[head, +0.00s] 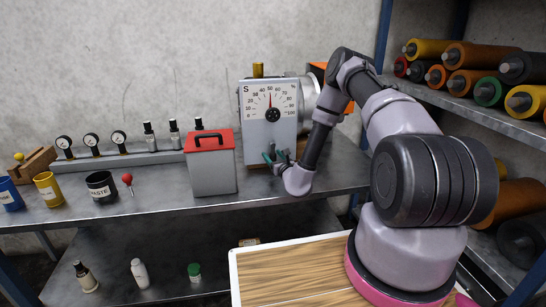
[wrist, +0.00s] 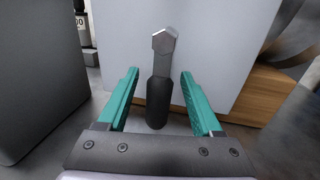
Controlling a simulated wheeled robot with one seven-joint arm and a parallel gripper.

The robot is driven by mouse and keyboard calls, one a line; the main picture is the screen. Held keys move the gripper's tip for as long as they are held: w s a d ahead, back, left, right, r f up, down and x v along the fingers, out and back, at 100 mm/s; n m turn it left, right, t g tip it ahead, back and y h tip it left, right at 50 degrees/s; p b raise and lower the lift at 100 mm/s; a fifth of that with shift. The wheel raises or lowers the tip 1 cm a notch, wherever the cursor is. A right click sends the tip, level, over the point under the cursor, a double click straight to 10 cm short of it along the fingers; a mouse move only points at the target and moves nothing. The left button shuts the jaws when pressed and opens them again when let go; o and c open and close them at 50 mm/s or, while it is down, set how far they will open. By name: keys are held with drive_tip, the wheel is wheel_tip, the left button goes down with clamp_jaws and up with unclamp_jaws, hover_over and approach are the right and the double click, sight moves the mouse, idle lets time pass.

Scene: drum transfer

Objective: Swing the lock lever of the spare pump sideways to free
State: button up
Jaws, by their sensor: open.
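The spare pump (head: 258,135) is a light grey box marked S, with a round dial, at the back of the bench. Its grey front also fills the upper wrist view (wrist: 215,35). In the wrist view the lock lever (wrist: 158,95) hangs straight down from a hex-shaped metal head, with a dark grip at its lower end. My gripper (wrist: 159,74) is open, with one teal finger on each side of the lever and a visible gap to both. In the head view my gripper (head: 276,154) is low before the pump, and the lever cannot be made out there.
A grey box with a red lid (head: 210,140) stands close left of my gripper; its side fills the left of the wrist view (wrist: 38,75). Gauges, bottles and cups line the bench farther left. A rack of coloured rollers (head: 480,55) is at the right.

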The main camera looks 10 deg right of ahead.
clamp_jaws()
idle(1.4)
